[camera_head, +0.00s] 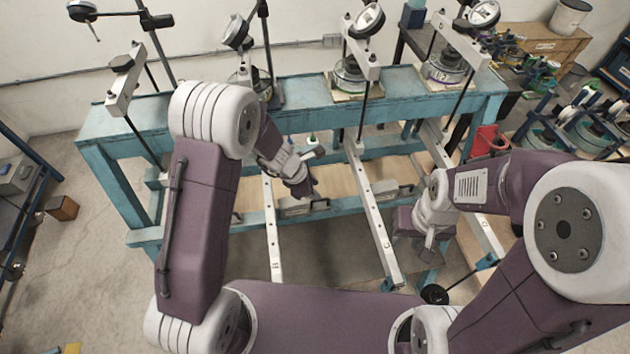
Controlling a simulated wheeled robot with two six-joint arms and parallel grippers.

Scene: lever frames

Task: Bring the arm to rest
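A teal bench (112,127) carries several lever frames with long pale beams. The beam marked B (272,240) slopes down towards me. The beam marked C (374,225) lies to its right, and another pale beam (487,238) is further right. My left gripper (306,190) hangs between beams B and C in the picture, seen from above. My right gripper (425,247) points down between beam C and the right-hand beam. Both look apart from the beams, though depth is hard to judge. The finger gaps are too small to read, and I see nothing clearly held.
Dial gauges (369,19) stand above the bench on posts. A red item (487,140) is at the bench's right end. Blue-framed equipment (590,125) crowds the right. A small brown box (62,208) sits on the left floor. Open concrete floor (90,280) lies at lower left.

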